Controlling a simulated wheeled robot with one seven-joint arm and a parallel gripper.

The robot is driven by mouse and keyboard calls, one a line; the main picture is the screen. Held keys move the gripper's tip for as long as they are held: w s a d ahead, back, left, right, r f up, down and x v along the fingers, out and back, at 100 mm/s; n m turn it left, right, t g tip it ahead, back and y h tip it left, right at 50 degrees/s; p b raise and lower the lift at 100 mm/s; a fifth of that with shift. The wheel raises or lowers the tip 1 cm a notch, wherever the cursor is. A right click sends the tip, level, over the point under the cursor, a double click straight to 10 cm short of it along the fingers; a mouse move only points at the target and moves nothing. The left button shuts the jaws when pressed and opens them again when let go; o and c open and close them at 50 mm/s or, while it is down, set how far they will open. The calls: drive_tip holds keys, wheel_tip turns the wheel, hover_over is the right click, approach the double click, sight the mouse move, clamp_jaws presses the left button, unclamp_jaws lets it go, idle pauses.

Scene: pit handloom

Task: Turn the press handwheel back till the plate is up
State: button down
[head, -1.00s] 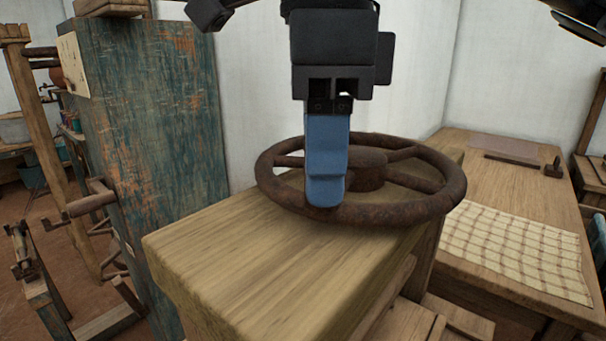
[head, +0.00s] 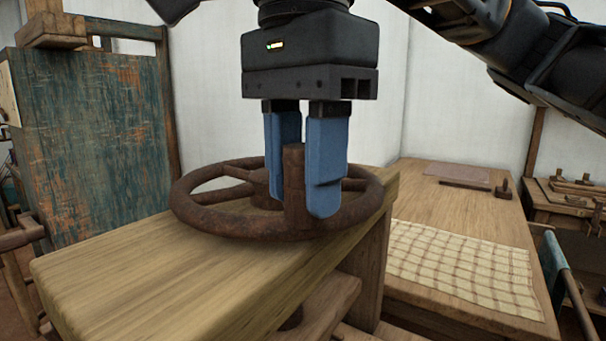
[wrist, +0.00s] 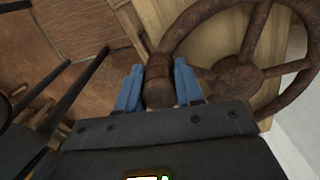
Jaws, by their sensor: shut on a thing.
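The rusty brown press handwheel (head: 222,213) lies flat above the wooden top beam (head: 150,285) of the press. An upright handle (head: 294,188) stands on its rim, at the near right side in the head view. My gripper (head: 302,200) points down with its two blue fingers on either side of this handle, shut on it. The wrist view shows the round handle end (wrist: 158,94) between the fingers, with the wheel's hub (wrist: 232,82) and spokes to the right. A dark round part, perhaps the screw, shows a little under the beam. I cannot make out the plate's height.
A wooden table (head: 440,205) with a checked cloth (head: 460,265) stands at the right. A worn blue-green panel (head: 95,140) stands at the left. White walls are behind. My arm reaches in from the upper right.

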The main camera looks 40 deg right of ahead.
drive_tip(key=shift+s, duration=0.1)
idle(0.3)
drive_tip(key=c, duration=0.7)
unclamp_jaws()
drive_tip(key=shift+c, duration=0.2)
wheel_tip(320, 180, up, 8)
drive_tip(key=shift+f+p, duration=0.1)
drive_tip(key=shift+p, duration=0.45)
